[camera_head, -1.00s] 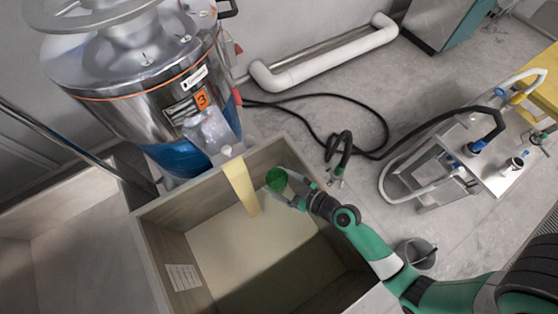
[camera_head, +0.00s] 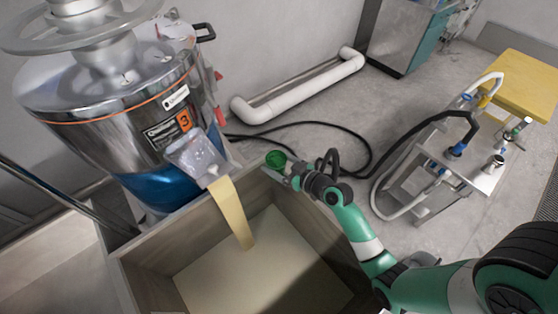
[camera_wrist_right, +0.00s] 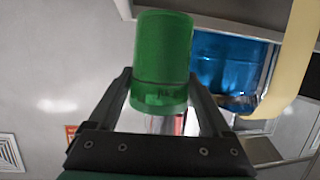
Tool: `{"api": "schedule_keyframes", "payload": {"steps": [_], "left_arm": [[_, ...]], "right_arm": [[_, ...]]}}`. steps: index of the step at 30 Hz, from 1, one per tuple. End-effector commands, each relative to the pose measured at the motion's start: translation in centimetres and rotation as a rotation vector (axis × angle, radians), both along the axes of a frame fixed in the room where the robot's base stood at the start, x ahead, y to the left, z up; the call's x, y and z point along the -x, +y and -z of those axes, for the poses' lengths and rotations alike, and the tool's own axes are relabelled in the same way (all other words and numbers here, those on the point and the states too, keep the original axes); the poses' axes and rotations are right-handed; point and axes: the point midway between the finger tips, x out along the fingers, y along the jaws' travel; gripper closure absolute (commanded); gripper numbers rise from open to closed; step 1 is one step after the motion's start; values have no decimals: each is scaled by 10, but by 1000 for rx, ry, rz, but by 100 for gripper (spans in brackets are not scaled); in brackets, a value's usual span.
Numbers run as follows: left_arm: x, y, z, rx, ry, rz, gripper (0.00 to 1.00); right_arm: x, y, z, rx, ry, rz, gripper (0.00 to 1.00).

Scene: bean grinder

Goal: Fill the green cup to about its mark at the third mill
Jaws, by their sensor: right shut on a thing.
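The green cup (camera_head: 276,159) is held in my right gripper (camera_head: 284,168), at the back right corner of the wooden bin in the head view. In the right wrist view, the cup (camera_wrist_right: 163,60) sits between the two fingers (camera_wrist_right: 160,100), which are shut on it. The mill with the orange 3 label (camera_head: 168,128) stands behind the bin. A pale yellow stream (camera_head: 232,212) falls from its clear spout (camera_head: 196,157) into the bin. The cup is right of the stream and apart from it. The cup's mark and fill level cannot be made out. My left gripper is out of view.
The bin's wooden rim (camera_head: 190,222) surrounds pale powder. A black hose (camera_head: 350,138) lies on the floor to the right. Behind it is a white pipe rail (camera_head: 300,88). A metal cart (camera_head: 470,165) with hoses stands further right.

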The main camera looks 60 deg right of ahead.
Motion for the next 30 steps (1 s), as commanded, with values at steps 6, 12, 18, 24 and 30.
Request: {"api": "schedule_keyframes", "payload": {"steps": [6, 12, 18, 24, 30], "left_arm": [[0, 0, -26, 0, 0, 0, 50], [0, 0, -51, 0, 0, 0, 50], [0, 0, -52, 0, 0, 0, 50], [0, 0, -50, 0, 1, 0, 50], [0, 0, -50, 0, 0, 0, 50]], "right_arm": [[-12, 30, -5, -2, 3, -6, 72], [-23, 55, -7, 0, 4, -4, 72], [-33, 80, 1, 3, 3, -9, 72], [-38, 91, 0, 3, 0, -5, 72], [-38, 93, -1, 1, -2, -3, 72]]}}
